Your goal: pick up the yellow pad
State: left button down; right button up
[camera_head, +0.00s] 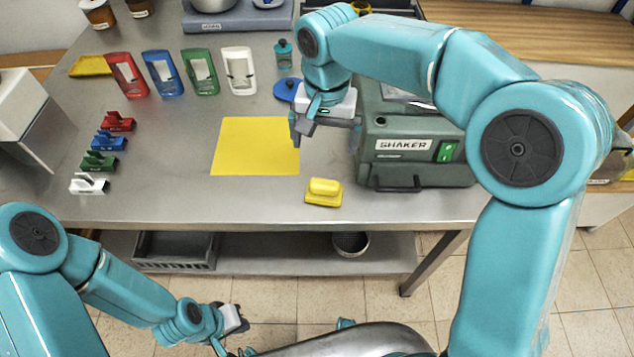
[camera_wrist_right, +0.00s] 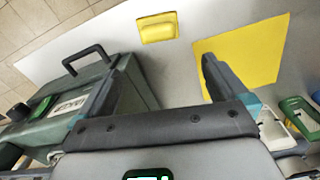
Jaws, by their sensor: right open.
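The yellow pad (camera_head: 323,192), a small block with a raised grip, lies on the steel bench near its front edge, just right of a flat yellow square sheet (camera_head: 240,148). It also shows at the top of the right wrist view (camera_wrist_right: 157,27). My right gripper (camera_head: 326,128) is open and empty, above the bench between the sheet and the shaker, farther back than the pad and apart from it.
The green shaker (camera_head: 415,150) stands close right of the pad, its black handle facing forward. Red, blue, green and white handled pads (camera_head: 90,184) line the left.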

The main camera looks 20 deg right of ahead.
aim_at(324, 185)
jog(key=f, duration=1)
jog(key=shift+s+d+b, duration=0.2)
jog(key=shift+s+b, duration=0.1)
jog(key=shift+s, duration=0.05)
jog(key=shift+s+f, duration=0.1)
jog(key=shift+f, duration=0.1)
jog(key=shift+s+a+f, duration=0.1)
jog(key=shift+a+f, duration=0.1)
jog(key=shift+f, duration=1.2)
jog(key=shift+s+a+f, duration=0.1)
jog(key=shift+a+f, duration=0.05)
jog(key=shift+f, duration=1.2)
jog(key=c, duration=0.8)
